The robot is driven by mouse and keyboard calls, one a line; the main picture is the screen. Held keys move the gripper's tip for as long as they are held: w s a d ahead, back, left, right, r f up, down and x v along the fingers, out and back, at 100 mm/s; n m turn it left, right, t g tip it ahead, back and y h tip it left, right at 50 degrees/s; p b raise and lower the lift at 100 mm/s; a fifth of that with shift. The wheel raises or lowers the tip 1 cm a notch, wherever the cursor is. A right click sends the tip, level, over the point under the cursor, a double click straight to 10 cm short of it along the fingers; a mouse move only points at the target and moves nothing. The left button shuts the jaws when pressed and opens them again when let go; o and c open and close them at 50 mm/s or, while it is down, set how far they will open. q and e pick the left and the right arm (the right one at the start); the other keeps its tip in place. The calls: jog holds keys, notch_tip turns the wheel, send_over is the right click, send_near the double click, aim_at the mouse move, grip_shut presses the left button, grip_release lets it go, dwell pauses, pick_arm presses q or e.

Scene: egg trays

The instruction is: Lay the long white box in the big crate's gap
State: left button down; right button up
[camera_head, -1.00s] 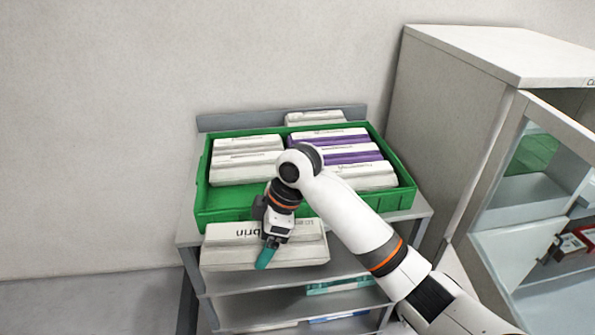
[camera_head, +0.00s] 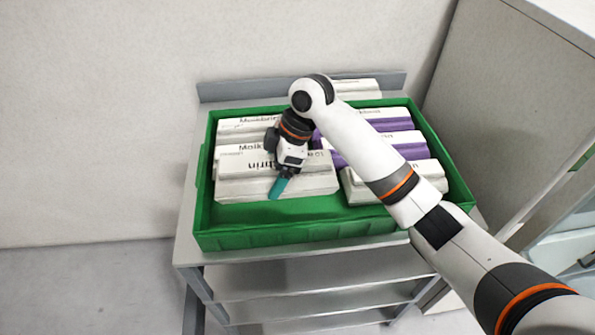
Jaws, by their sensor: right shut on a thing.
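The long white box (camera_head: 238,190) is held by my right gripper (camera_head: 279,187), which is shut on it. The box is over the left part of the green big crate (camera_head: 300,235), just behind a bare strip of floor along the crate's front. Other boxes stand in the crate: white ones at the back left (camera_head: 245,125) and front right (camera_head: 425,172), and white-and-purple ones (camera_head: 390,118) at the right. I cannot tell whether the held box touches the crate floor or the boxes behind it. My left gripper is not in view.
The crate stands on the top shelf of a grey rack (camera_head: 190,235) with lower shelves beneath. Another white box (camera_head: 358,86) lies behind the crate. A tall grey cabinet (camera_head: 500,90) stands at the right. A plain wall is behind.

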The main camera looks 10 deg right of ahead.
notch_tip(320, 180, down, 4)
jog(key=shift+s+r+p, duration=0.15)
jog(key=shift+p, duration=0.2)
jog(key=shift+f, duration=0.25)
notch_tip(320, 180, down, 3)
jog(key=shift+r+p, duration=0.1)
jog(key=shift+p, duration=0.3)
jog(key=shift+f, duration=0.45)
jog(key=o, duration=1.2)
jog(key=shift+f, duration=0.15)
pick_arm(q)
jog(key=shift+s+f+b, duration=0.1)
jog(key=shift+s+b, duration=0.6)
jog(key=shift+b, duration=0.3)
pick_arm(e)
jog(key=v, duration=1.2)
